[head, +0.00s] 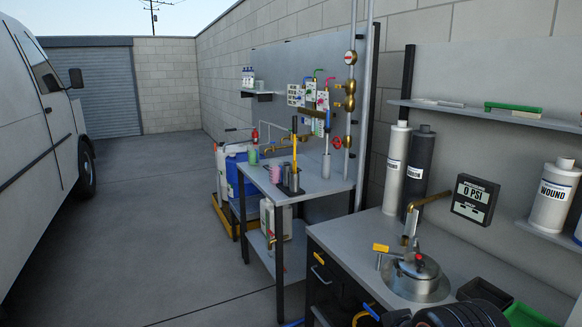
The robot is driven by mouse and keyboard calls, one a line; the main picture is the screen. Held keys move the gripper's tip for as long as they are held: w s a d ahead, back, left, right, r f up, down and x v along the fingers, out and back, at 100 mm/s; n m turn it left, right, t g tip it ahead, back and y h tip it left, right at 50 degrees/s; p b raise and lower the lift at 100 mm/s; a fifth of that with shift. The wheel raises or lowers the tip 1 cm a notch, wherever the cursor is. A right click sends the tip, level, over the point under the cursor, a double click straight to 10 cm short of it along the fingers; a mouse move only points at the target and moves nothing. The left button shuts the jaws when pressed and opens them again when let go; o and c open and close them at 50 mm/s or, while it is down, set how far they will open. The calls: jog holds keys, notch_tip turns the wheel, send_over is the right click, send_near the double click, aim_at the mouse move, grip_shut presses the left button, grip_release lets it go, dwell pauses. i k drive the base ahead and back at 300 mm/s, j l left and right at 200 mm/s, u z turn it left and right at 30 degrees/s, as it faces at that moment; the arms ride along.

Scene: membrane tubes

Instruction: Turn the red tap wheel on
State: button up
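A small red wheel (337,142) sits on the brass fittings beside the vertical pipe, behind the right end of the middle bench. It is small in the head view, and I cannot tell which way it is turned. A smaller red part (255,134) shows on the brass pipework farther left. My gripper's fingers are not in view.
The middle bench (320,183) holds cups, a rack and an upright tool in front of the pipes. Open concrete floor (160,210) lies left, beside a van (35,130).

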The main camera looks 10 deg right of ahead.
aim_at(333, 142)
jog(key=i+z, duration=0.2)
jog(key=i, duration=0.3)
jog(key=i+j+z, duration=0.2)
jog(key=i, duration=0.3)
